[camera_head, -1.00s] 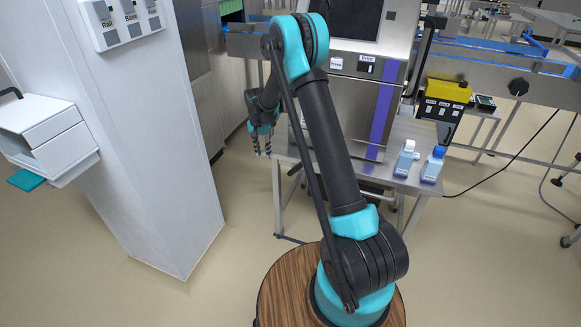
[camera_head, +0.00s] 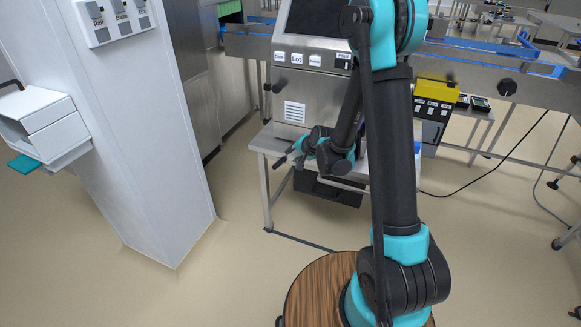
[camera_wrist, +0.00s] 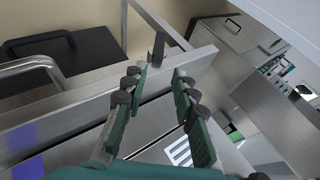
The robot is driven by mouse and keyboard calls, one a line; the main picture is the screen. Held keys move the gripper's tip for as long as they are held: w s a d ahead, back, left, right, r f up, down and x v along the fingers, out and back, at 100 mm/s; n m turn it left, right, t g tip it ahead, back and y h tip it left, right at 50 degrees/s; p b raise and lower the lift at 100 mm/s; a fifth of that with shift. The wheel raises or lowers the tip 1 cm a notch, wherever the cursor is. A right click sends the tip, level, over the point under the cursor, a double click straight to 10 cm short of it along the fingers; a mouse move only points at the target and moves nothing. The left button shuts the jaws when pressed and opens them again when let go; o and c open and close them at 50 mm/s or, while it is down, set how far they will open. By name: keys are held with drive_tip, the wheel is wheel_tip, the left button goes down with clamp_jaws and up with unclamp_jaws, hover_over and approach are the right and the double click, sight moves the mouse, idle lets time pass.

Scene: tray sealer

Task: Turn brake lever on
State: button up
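My gripper (camera_head: 287,158) is low in front of the steel machine (camera_head: 310,85), near the left end of the steel table, pointing left. I cannot make out a part clearly marked as the brake lever. A dark knob or lever (camera_head: 279,87) sticks out at the machine's left side, above my gripper and apart from it. My arm hides the machine's right side.
The steel table (camera_head: 266,145) stands under the machine. The white pillar (camera_head: 150,140) is on the left, with a drawer box (camera_head: 45,125) beside it. A yellow-topped control box (camera_head: 434,95) stands at right. Floor between pillar and table is clear.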

sight(281, 163)
drive_tip(key=x, duration=1.7)
drive_tip(key=shift+f, duration=0.2)
drive_tip(key=shift+c, duration=0.4)
clamp_jaws()
